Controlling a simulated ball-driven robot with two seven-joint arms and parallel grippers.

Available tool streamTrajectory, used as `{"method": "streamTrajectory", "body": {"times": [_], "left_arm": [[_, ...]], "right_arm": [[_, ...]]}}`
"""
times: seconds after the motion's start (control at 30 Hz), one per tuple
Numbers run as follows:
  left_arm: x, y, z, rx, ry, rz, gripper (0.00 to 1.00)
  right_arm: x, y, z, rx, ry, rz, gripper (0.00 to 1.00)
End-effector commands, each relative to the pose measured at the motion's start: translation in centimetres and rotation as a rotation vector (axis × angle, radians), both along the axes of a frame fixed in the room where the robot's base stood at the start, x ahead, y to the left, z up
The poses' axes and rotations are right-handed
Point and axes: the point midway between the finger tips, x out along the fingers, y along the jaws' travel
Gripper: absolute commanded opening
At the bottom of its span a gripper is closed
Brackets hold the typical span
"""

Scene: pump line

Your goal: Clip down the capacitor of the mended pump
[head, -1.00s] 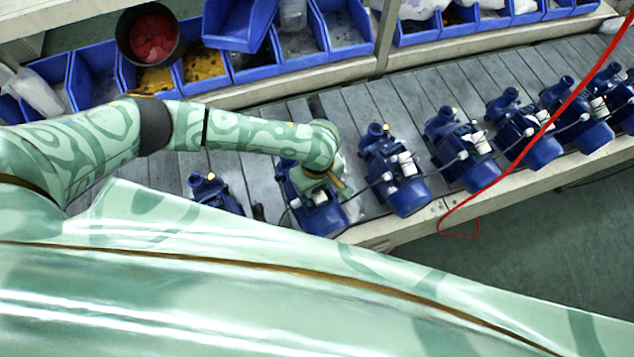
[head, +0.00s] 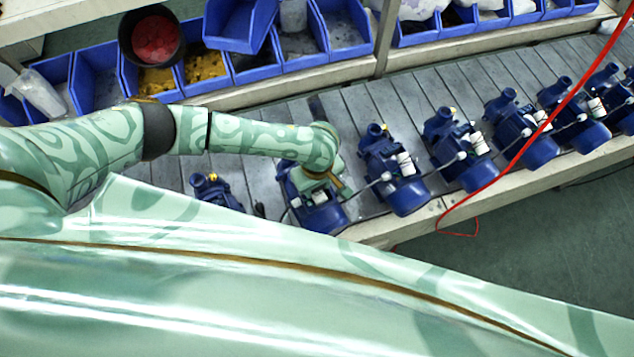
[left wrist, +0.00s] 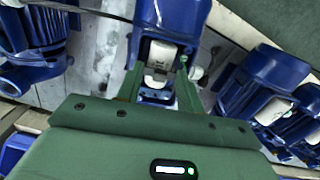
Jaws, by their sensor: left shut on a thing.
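The blue pump (head: 317,213) under my left gripper (head: 327,181) stands on the slatted line in the head view; the hand hides much of it. In the left wrist view, the pump (left wrist: 170,15) is at the top middle. Its white capacitor (left wrist: 160,62) lies between the two green fingers of my left gripper (left wrist: 160,75), which are shut on it. The capacitor sits at the pump's body. Whether a clip is fastened over it cannot be made out. My right gripper is not in view.
More blue pumps with white capacitors (head: 405,163) stand in a row to the right, joined by cables. Another pump (head: 215,190) stands to the left. A red hose (head: 510,168) hangs across the right. Blue bins (head: 95,80) line the back.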

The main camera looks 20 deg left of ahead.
Motion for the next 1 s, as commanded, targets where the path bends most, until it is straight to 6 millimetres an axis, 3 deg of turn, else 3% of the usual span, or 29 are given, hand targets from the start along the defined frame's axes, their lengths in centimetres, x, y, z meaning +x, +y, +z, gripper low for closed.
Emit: {"method": "streamTrajectory", "body": {"times": [0.77,0.8,0.87,1.0], "left_arm": [[-0.04,-0.03,-0.52,-0.001,0.001,0.001,0.16],[-0.01,-0.03,-0.53,-0.002,0.001,0.001,0.45],[-0.01,-0.02,-0.54,-0.001,0.001,0.000,0.62],[-0.01,-0.02,-0.54,-0.001,0.001,0.000,0.62]], "right_arm": [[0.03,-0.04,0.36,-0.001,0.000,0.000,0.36],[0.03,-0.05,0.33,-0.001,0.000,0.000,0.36],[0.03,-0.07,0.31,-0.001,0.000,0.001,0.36],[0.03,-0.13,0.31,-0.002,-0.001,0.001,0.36]]}}
